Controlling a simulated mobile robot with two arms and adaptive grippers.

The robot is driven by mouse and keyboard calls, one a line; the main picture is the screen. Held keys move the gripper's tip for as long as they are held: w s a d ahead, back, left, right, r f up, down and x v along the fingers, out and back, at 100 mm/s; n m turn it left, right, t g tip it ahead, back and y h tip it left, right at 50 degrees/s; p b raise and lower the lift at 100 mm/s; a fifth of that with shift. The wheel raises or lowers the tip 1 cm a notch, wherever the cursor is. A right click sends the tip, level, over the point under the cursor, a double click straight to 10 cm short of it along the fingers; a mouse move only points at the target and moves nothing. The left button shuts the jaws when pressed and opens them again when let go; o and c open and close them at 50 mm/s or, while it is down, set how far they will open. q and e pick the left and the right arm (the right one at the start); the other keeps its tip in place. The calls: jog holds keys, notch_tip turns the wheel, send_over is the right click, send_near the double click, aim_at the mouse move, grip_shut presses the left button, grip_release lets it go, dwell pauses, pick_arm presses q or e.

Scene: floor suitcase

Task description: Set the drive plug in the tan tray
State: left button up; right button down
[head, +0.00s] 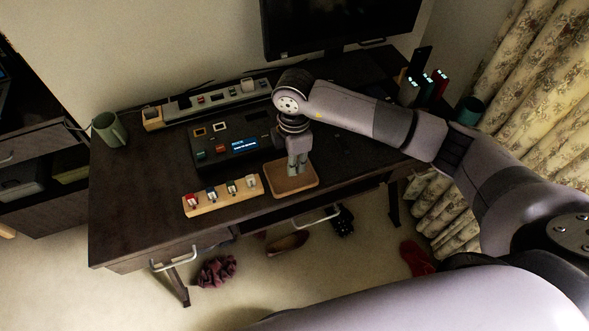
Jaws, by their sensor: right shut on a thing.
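The tan tray (301,187) is a shallow, open tray on the dark desk, near its front edge. My right gripper (296,170) points down over the back part of the tray. It is shut on the drive plug, which is small and mostly hidden by the fingers. I cannot tell whether the plug touches the tray floor. The visible part of the tray looks empty. My left gripper is not in view.
A wooden block with several small plugs (222,196) sits left of the tray. A long power strip (215,101) lies farther back. A green mug (109,129) stands at the left, a monitor (335,25) at the back.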

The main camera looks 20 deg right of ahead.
jog(key=shift+f, duration=0.4)
notch_tip(320, 180, down, 3)
jog(key=shift+f, duration=0.6)
jog(key=c, duration=1.6)
grip_release()
jog(key=shift+r, duration=0.1)
jog(key=shift+c, duration=0.2)
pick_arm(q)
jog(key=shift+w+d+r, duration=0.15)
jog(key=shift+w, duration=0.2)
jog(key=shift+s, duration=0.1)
